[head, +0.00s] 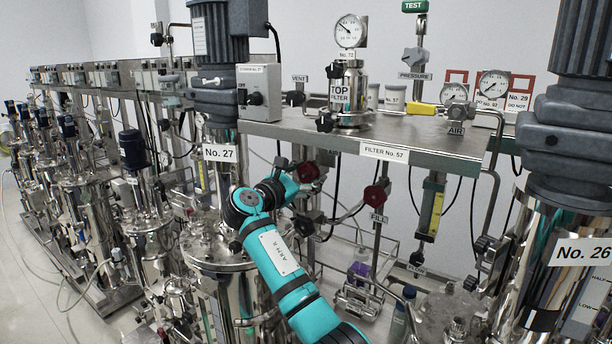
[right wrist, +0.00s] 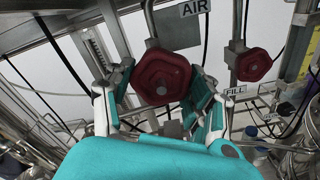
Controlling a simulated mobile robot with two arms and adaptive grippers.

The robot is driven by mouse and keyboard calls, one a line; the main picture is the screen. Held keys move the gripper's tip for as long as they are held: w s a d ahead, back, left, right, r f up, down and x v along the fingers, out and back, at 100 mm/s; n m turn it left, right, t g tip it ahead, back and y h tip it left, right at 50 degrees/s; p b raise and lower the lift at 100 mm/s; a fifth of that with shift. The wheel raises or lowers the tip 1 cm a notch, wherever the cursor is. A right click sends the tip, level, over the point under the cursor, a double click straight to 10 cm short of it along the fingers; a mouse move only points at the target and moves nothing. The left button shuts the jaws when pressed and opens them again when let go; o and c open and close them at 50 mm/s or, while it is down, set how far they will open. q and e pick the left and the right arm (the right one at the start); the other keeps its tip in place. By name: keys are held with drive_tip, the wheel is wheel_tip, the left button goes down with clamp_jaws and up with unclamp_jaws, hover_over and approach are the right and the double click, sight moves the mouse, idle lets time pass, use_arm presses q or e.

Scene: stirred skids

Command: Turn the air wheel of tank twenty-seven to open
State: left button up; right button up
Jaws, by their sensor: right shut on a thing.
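The tank with the "No. 27" sign (head: 219,153) stands left of centre in the head view. My right gripper (head: 306,183) reaches to a dark red hand wheel (head: 307,171) right of this tank; the arm partly hides the place. In the right wrist view the red air wheel (right wrist: 163,77) sits under an AIR label (right wrist: 195,8). My right gripper (right wrist: 165,92) has one finger on each side of it and is shut on its rim. The wheel's open or closed position cannot be told. My left gripper is not in view.
A second red wheel (head: 375,195), labelled FILL, is to the right; it also shows in the right wrist view (right wrist: 254,64). A steel shelf (head: 430,140) with gauges and a TOP FILTER vessel (head: 348,92) runs above. The "No. 26" tank (head: 545,290) is at right. Pipes and hoses crowd the area.

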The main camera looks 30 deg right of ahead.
drive_tip(key=shift+n, duration=0.4)
drive_tip(key=o, duration=1.2)
drive_tip(key=shift+c, duration=0.2)
drive_tip(key=shift+a, duration=0.1)
drive_tip(key=v, duration=1.1)
drive_tip(key=shift+a, duration=0.4)
drive_tip(key=shift+s+f, duration=0.1)
